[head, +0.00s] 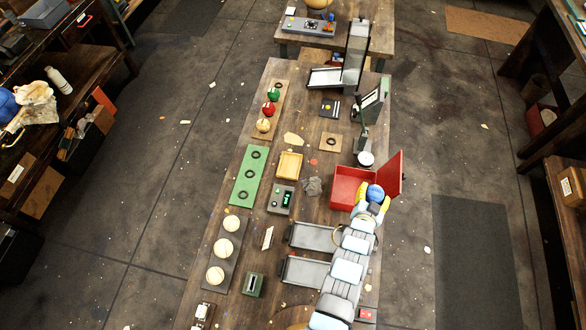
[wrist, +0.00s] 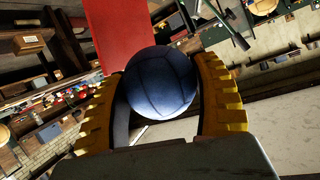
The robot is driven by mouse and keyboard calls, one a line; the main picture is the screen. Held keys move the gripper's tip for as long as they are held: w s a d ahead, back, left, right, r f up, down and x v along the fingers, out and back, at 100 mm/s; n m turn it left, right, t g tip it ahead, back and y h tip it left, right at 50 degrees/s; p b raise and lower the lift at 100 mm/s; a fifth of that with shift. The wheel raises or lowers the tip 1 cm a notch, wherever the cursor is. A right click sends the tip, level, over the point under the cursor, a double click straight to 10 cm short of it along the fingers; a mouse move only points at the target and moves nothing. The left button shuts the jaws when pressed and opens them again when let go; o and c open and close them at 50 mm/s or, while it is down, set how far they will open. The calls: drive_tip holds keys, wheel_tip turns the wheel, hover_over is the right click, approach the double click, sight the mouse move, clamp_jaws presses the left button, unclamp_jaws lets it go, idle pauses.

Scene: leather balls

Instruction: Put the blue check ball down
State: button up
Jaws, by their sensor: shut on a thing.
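The blue check ball (head: 375,192) is held between the yellow fingers of my gripper (head: 374,198), at the right side of the long table. In the wrist view the ball (wrist: 161,82) looks dark blue with panel seams, and the two ridged fingers of my gripper (wrist: 165,75) close on it from both sides. The ball is over or just beside the right front part of an open red box (head: 345,188); its exact height cannot be told. The red lid (head: 391,172) stands open behind it and also shows in the wrist view (wrist: 117,35).
A green mat (head: 242,187) with several dark rings lies on the left, empty. A dark board (head: 235,235) holds several cream balls. A tan board (head: 277,97) carries red, green and tan balls. A wooden tray (head: 289,166) and a grey scale (head: 280,199) stand mid-table.

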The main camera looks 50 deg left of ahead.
drive_tip(key=w+a+f+n+g+y, duration=0.1)
drive_tip(key=w+a+f+n+y, duration=0.2)
drive_tip(key=a+f, duration=0.3)
drive_tip(key=shift+w+a+g, duration=0.2)
drive_tip(key=shift+a+g, duration=0.2)
drive_tip(key=shift+a, duration=1.65)
drive_tip(key=shift+a+f+n+y+b, duration=0.15)
drive_tip(key=shift+a+n+y+b, duration=0.15)
drive_tip(key=shift+a, duration=0.05)
drive_tip(key=shift+a+f, duration=0.1)
drive_tip(key=shift+a, duration=0.05)
drive_tip(key=shift+a+f, duration=0.1)
drive_tip(key=shift+a, duration=0.2)
drive_tip(key=shift+w+a+f+n+g+y, duration=0.15)
drive_tip(key=shift+a+n+g+y, duration=0.15)
drive_tip(key=shift+a+y, duration=0.15)
